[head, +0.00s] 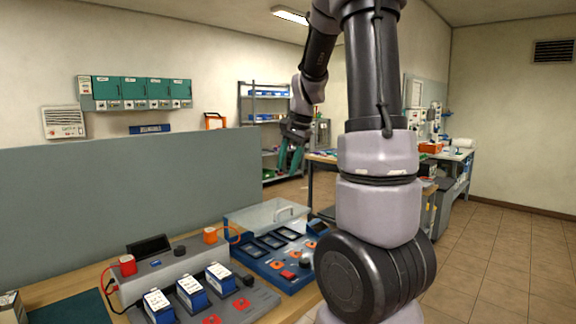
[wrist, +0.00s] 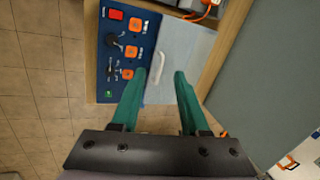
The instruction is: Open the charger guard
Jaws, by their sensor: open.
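The charger guard (head: 258,217) is a clear, pale panel with a light handle (head: 284,213), at the back of the blue charger (head: 318,262). I cannot tell its exact angle. In the wrist view the guard (wrist: 182,52) covers the area beside the blue control panel (wrist: 127,28), and its white handle (wrist: 157,68) shows between my fingertips. My gripper (head: 290,158) has green fingers and hangs well above the charger, pointing down. The wrist view shows the gripper (wrist: 161,73) open and empty, apart from the handle.
A grey dock (head: 235,306) with several white-and-blue batteries stands left of the charger. A grey partition (head: 130,205) rises behind the bench. Tiled floor (head: 490,270) is clear at right.

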